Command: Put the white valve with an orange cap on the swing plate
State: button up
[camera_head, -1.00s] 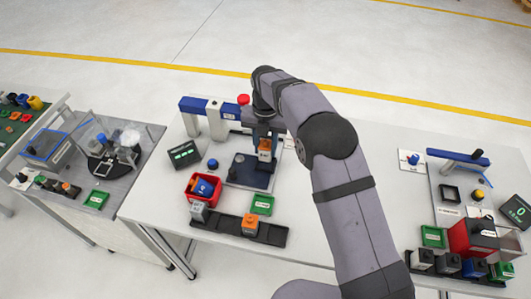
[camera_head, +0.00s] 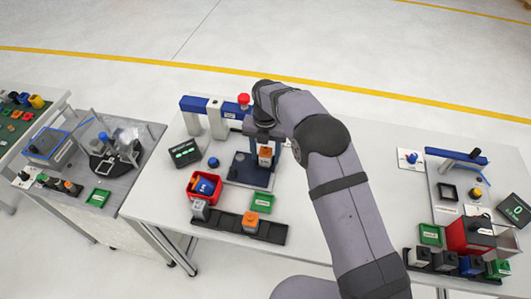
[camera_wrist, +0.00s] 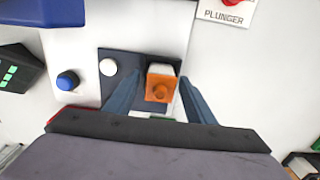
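A white valve with an orange cap (camera_head: 265,156) stands upright at the far right part of the dark blue swing plate (camera_head: 240,176). In the wrist view the valve (camera_wrist: 160,85) lies between my two blue-grey fingers, with narrow gaps on both sides. My gripper (camera_wrist: 160,92) is open around it, just above the plate. The swing plate (camera_wrist: 110,90) also shows there, with a white disc (camera_wrist: 108,67) left of the valve. Another white valve with an orange cap (camera_head: 250,222) stands in the black tray (camera_head: 226,225).
A blue and white press frame (camera_head: 215,120) with a red plunger knob (camera_head: 243,99) stands behind the plate. A red bin (camera_head: 206,196), a green tray (camera_head: 262,201), a blue button (camera_head: 213,163) and a display box (camera_head: 185,152) surround it.

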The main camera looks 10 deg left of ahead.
jog(key=shift+r, duration=0.1)
notch_tip(320, 180, up, 12)
jog(key=b, duration=0.3)
jog(key=shift+r, duration=0.1)
dwell(0.4)
jog(key=s+d+m, duration=0.4)
jog(key=d+m, duration=0.5)
jog(key=m, duration=0.1)
jog(key=s+d+m, duration=0.4)
jog(key=d+m, duration=0.5)
jog(key=d, duration=0.1)
jog(key=s+d+f+m, duration=0.3)
jog(key=s+d+m, duration=0.1)
jog(key=s+m, duration=0.4)
jog(key=s+d+f+m, duration=0.3)
jog(key=s+d+m, duration=0.2)
jog(key=s+m, duration=0.4)
jog(key=shift+s+d+f, duration=0.2)
jog(key=shift+d+f, duration=0.05)
jog(key=shift+d, duration=0.05)
